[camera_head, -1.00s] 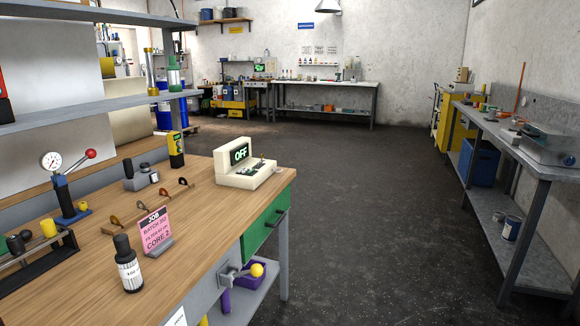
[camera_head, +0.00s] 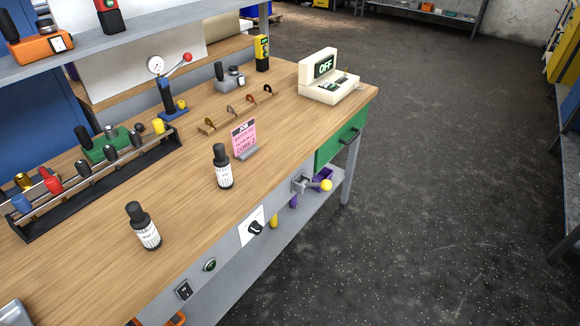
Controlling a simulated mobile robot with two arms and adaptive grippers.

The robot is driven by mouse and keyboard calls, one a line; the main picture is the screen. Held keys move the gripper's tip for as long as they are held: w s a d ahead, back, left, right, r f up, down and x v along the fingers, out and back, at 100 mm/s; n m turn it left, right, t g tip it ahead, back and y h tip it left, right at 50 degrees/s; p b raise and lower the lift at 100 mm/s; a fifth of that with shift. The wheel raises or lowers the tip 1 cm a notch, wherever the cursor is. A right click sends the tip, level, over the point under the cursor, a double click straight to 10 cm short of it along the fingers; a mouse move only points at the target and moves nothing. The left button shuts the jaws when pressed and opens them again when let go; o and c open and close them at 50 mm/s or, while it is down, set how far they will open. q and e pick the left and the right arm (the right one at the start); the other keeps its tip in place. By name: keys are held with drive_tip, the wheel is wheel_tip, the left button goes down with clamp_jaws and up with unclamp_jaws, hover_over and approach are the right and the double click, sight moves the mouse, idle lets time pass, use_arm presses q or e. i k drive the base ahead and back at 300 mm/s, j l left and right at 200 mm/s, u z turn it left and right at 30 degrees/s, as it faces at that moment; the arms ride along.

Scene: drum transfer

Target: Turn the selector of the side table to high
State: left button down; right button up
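A black rotary knob (camera_head: 255,228) sits on a white plate on the front edge of the wooden-topped workbench (camera_head: 290,130). It looks like a selector. The plate's markings are too small to read, so I cannot tell its setting. A cream console (camera_head: 313,86) with a screen reading OFF stands at the bench's far right corner.
A round button (camera_head: 209,265) and a socket (camera_head: 184,289) are on the same front edge. A yellow-knobbed lever (camera_head: 326,185) sticks out from the front. Two dark bottles (camera_head: 222,168) (camera_head: 142,226) and a pink sign (camera_head: 244,138) stand on top. The dark floor (camera_head: 440,180) at right is clear.

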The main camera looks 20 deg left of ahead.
sight(253, 226)
drive_tip(key=i+l+u, duration=0.1)
drive_tip(key=u, duration=0.3)
drive_tip(key=l+u, duration=0.15)
drive_tip(key=u, duration=0.2)
drive_tip(key=l+u, duration=0.2)
drive_tip(key=u, duration=0.2)
drive_tip(key=i, duration=0.05)
